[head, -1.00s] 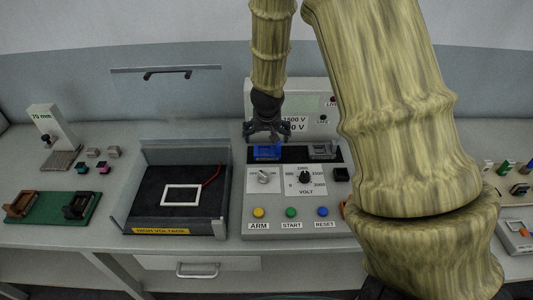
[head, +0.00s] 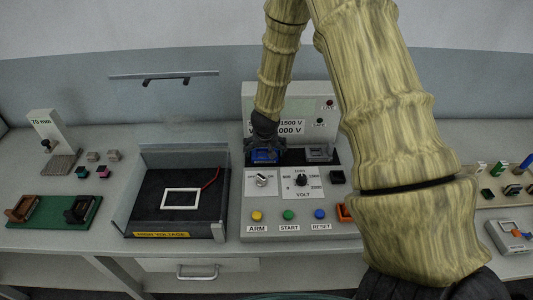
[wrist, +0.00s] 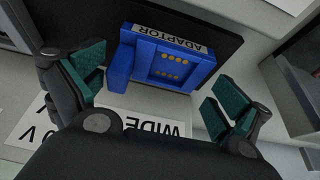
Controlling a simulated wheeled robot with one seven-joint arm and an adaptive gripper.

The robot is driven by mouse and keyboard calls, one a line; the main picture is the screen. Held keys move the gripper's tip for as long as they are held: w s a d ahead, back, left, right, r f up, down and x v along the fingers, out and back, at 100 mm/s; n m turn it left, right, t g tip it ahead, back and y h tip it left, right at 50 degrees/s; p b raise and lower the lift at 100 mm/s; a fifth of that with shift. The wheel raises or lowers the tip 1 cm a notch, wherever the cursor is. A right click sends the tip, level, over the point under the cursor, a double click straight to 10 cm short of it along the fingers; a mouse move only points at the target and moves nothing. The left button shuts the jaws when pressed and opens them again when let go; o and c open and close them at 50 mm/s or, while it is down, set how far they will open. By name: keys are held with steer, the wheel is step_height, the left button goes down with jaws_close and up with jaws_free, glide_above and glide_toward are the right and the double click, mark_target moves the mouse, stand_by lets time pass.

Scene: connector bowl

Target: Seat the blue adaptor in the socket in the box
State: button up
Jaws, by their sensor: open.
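The blue adaptor (head: 264,157) sits in a dark recess at the back of the grey test panel (head: 249,220). In the wrist view the adaptor (wrist: 205,68) shows gold contacts and an ADAPTOR label. My gripper (head: 265,148) is right over it and partly hides it in the head view. In the wrist view my gripper (wrist: 157,88) is open, its teal pads on either side of the adaptor with gaps. The HIGH VOLTAGE box (head: 123,215) stands left of the panel with its clear lid raised. A white frame (head: 182,204) and a red wire lie inside; a socket cannot be made out for certain.
A grey block (head: 319,154) sits right of the adaptor in the same recess. Knobs and ARM, START, RESET buttons (head: 289,215) are in front. A green tray (head: 47,213) and a 70 mm stand (head: 46,132) are far left. Small connectors and tools lie far right.

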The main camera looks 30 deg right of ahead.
steer(key=shift+x, duration=0.75)
steer(key=shift+c, duration=0.2)
steer(key=c, duration=0.9)
steer(key=shift+w+r, duration=0.1)
steer(key=shift+r, duration=0.1)
